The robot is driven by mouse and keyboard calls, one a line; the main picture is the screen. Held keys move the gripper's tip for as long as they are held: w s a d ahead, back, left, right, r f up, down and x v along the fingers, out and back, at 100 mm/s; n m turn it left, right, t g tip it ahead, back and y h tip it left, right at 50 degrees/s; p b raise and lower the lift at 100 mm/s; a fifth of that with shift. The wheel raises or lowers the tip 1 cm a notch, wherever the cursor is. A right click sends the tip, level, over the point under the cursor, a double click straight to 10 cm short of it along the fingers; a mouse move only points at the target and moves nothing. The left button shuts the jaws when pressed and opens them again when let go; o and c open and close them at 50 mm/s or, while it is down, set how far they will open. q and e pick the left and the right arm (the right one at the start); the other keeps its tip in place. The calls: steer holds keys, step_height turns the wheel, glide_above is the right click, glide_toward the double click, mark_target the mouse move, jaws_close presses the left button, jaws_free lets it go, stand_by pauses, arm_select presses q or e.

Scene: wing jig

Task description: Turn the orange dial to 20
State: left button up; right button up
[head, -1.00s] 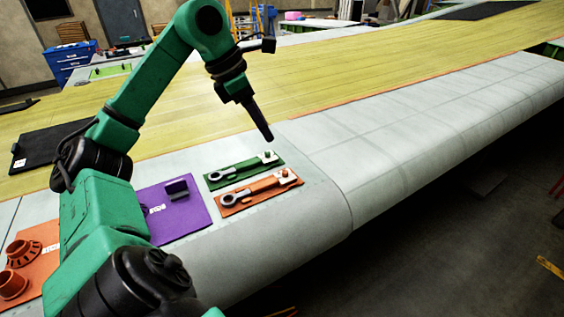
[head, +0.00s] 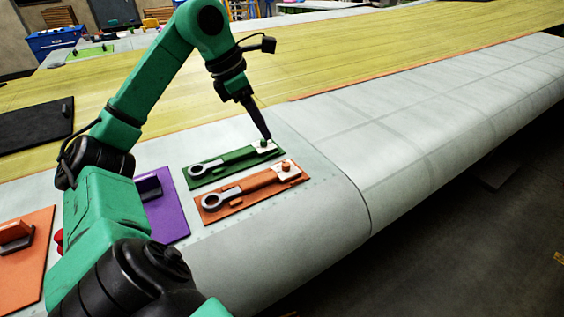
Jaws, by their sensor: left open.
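The orange dial (head: 286,165) is a small round knob on a pale plate at the right end of an orange wrench-shaped tool. The tool lies on an orange board (head: 238,202) on the pale wing surface. A green board (head: 207,179) with a similar green tool and green knob (head: 263,143) lies just behind it. My left gripper (head: 268,137) points down with its dark fingers at the green knob, behind the orange dial and apart from it. The fingers overlap in this view, and I cannot tell whether they touch the green knob. My right gripper is not in view.
A purple mat (head: 173,216) and an orange mat (head: 28,278) with a handled block lie to the left, partly behind my left arm. A black mat (head: 35,128) is at the far left. The wing surface (head: 315,205) right of the boards is clear.

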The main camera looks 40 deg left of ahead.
mark_target(285, 164)
arm_select(q)
steer(key=p+x, duration=0.2)
steer(key=x, duration=0.9)
steer(key=shift+d+f, duration=0.2)
steer(key=shift+d, duration=0.05)
steer(key=shift+w+f, duration=0.2)
steer(key=shift+f, duration=0.25)
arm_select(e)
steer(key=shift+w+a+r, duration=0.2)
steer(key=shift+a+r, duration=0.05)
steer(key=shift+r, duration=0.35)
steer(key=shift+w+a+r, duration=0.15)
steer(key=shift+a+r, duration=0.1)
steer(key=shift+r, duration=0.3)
arm_select(q)
steer(key=shift+d, duration=0.1)
steer(key=shift+c, duration=0.4)
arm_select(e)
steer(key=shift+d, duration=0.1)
arm_select(q)
jaws_close()
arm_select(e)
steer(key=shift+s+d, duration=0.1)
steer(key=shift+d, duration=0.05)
